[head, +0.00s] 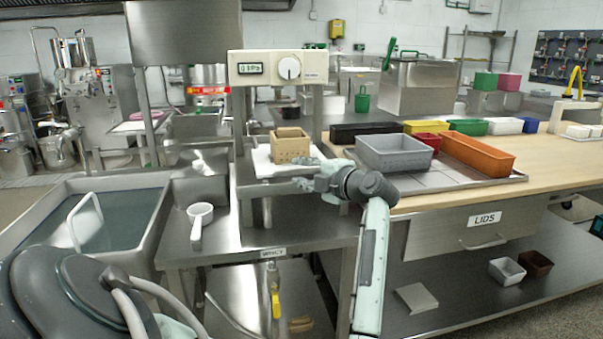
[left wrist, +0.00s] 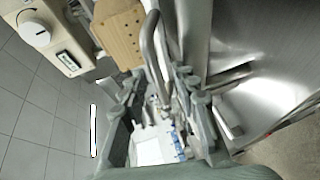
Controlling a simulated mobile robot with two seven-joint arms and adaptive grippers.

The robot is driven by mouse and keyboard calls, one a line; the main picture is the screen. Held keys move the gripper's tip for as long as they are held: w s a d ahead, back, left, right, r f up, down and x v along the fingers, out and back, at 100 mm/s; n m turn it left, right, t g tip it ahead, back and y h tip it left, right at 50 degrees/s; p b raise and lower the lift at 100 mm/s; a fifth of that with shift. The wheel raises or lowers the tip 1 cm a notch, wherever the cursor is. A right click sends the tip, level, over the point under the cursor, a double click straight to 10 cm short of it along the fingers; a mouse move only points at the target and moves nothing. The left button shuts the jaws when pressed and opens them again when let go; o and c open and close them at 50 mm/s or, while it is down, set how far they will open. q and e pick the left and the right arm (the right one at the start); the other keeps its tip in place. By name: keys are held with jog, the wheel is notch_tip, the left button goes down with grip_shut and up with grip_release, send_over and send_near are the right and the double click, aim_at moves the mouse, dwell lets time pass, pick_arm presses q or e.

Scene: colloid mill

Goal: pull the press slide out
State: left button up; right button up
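The press (head: 278,68) has a cream head with a dial and a small display. Under it a pale slide (head: 262,162) carries a tan perforated box (head: 291,150). The box also shows at the top of the left wrist view (left wrist: 120,32). A bent metal handle (left wrist: 152,45) reaches down between the fingers of my left gripper (left wrist: 158,82). The fingers look apart, with the handle between them; I see no clear grip on it. In the head view my left gripper (head: 308,180) is at the slide's front right. My right gripper is not in view.
A water-filled sink (head: 150,195) and a white scoop (head: 198,222) are to the left. On the right, a wooden counter holds a metal tray (head: 505,178) with a grey bin (head: 394,153) and an orange bin (head: 478,153). A LIDS drawer (head: 470,238) is below. The steel top before the press is mostly clear.

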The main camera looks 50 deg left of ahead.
pick_arm(q)
jog(key=v, duration=0.7)
jog(key=shift+d, duration=0.3)
jog(key=shift+d, duration=0.1)
